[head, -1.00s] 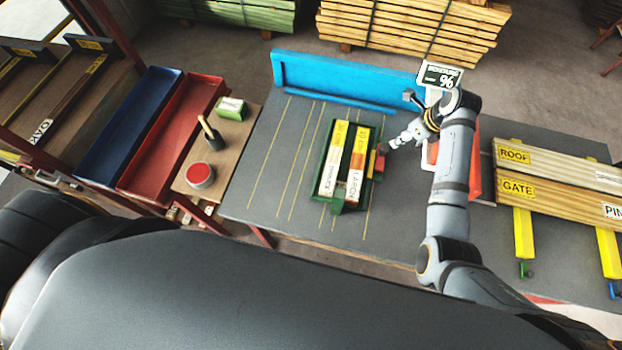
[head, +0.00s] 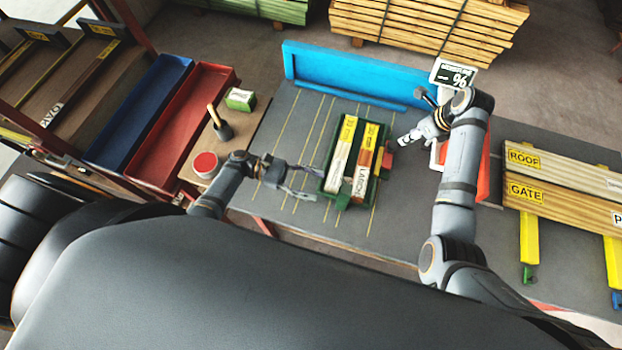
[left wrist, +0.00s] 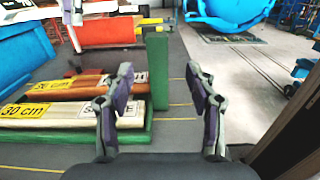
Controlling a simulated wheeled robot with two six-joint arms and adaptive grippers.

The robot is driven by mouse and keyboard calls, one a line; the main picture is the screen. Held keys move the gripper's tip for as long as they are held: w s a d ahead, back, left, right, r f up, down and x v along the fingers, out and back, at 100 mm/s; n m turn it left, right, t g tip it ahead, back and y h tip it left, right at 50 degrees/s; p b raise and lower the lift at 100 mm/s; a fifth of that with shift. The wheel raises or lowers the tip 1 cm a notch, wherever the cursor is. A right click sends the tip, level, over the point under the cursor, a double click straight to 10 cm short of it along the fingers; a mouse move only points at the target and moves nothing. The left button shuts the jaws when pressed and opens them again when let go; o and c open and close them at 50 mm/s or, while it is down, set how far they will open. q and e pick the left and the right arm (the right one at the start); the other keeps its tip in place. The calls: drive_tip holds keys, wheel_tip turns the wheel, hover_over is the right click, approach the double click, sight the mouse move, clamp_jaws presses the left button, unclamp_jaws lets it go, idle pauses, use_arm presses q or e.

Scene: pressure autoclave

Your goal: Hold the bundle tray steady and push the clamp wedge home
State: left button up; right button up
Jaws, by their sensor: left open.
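The green bundle tray (head: 325,184) lies on the grey table with two labelled wood pieces in it, one pale (head: 341,152) and one brown (head: 364,168). A red block (head: 388,160), which looks like the clamp wedge, sits at its right side. My left gripper (head: 319,184) is open beside the tray's left near side. In the left wrist view the open fingers (left wrist: 158,76) point towards a green upright (left wrist: 158,70) at the tray's end, and the tray's green wall (left wrist: 95,140) is at left. My right gripper (head: 403,139) is just above and right of the red block; its finger opening is too small to tell.
A blue fence (head: 350,75) runs along the table's back. A display (head: 453,74) stands behind my right arm. Labelled boards (head: 545,180) lie at right. Blue and red troughs (head: 200,125), a red tin (head: 205,163) and a brush (head: 220,125) are at left.

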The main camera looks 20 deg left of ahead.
sight(348, 192)
use_arm(q)
drive_tip(key=d, duration=1)
drive_tip(key=shift+w+d+r, duration=0.15)
drive_tip(key=shift+w+r, duration=0.1)
